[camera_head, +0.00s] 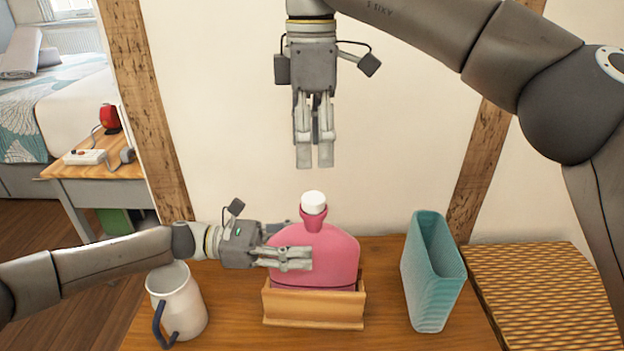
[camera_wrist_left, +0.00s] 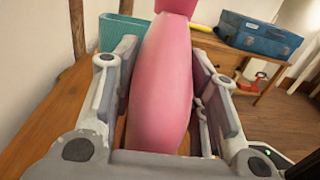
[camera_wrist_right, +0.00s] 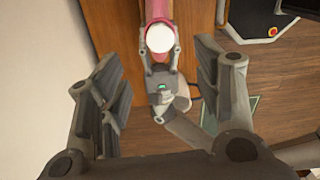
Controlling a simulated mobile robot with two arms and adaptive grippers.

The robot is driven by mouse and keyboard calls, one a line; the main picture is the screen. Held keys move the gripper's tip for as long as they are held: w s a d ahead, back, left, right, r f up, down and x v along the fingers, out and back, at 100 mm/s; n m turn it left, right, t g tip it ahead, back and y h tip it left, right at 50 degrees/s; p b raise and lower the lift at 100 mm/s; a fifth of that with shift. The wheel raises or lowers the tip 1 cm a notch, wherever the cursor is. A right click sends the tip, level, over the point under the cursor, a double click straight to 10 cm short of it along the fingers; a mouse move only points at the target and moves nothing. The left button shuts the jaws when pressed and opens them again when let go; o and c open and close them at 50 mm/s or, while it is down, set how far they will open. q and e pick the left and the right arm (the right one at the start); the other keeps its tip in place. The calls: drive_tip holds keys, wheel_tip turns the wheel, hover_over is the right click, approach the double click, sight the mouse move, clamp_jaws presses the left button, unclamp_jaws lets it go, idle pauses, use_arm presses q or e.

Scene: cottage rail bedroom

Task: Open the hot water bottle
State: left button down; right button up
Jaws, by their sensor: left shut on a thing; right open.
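The pink hot water bottle (camera_head: 335,250) stands upright in a wooden holder (camera_head: 313,308) on the table. Its white cap (camera_head: 313,202) is on the neck. My left gripper (camera_head: 290,258) is shut on the bottle's body from the left; the left wrist view shows the pink body (camera_wrist_left: 163,85) between its fingers. My right gripper (camera_head: 315,160) points straight down above the cap, open and empty, with a gap between its fingertips and the cap. In the right wrist view the white cap (camera_wrist_right: 159,38) lies beyond the open fingers, toward the top.
A white jug (camera_head: 178,302) with a blue handle stands left of the holder. A teal ribbed container (camera_head: 432,272) stands to the right. A woven surface (camera_head: 545,295) lies at far right. The wall is close behind the table. A blue case (camera_wrist_left: 258,35) shows in the left wrist view.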

sight(312, 196)
drive_tip(key=f, duration=0.9)
drive_tip(key=shift+s+f, duration=0.1)
drive_tip(key=shift+s, duration=0.1)
